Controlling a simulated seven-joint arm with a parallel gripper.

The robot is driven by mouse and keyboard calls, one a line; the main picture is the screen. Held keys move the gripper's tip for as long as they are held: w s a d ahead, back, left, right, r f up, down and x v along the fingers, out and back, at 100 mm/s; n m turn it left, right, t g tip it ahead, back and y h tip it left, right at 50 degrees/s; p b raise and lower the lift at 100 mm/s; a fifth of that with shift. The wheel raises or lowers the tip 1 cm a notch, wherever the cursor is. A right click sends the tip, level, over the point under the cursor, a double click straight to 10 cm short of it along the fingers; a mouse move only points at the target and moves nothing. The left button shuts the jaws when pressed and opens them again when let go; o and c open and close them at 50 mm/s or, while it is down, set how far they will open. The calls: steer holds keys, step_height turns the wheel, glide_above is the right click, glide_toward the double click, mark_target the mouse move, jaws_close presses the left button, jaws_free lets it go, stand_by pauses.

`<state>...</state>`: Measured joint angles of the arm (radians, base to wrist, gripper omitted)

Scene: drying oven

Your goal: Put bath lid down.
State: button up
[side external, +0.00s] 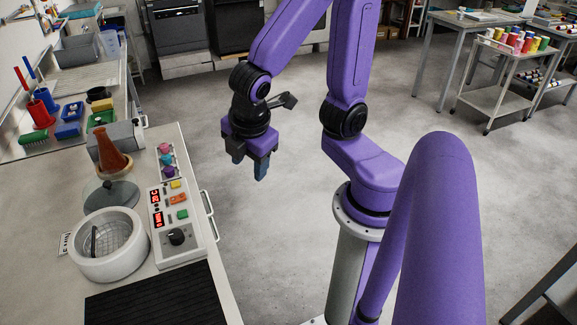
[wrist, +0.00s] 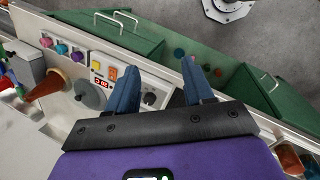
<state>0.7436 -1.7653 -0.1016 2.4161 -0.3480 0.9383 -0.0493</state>
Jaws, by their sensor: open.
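The bath, a round white tub (side external: 82,262) with a wire basket inside, sits on the near left bench in the side view. A dark grey round lid (side external: 122,197) with a small knob is just behind the bath, apart from its opening, so the bath is uncovered. I cannot tell whether the lid lies flat on the bench. The lid also shows in the wrist view (wrist: 92,96), left of my fingers. My gripper (side external: 249,168) is open and empty, raised to the right of the bench. Its two blue fingers show apart in the wrist view (wrist: 158,75).
A control panel (side external: 196,230) with coloured buttons and a dial stands right of the bath. An orange-brown cone (side external: 112,155) stands behind the lid. A black ribbed mat (side external: 155,300) lies in front. A bench rail (side external: 208,203) projects at the edge.

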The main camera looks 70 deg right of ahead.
steer(key=s+r+m+g+y, duration=0.1)
steer(key=s+m+g+y, duration=0.1)
steer(key=s, duration=0.6)
steer(key=shift+s+a+y, duration=0.2)
steer(key=shift+s+y, duration=0.05)
steer(key=shift+y, duration=0.15)
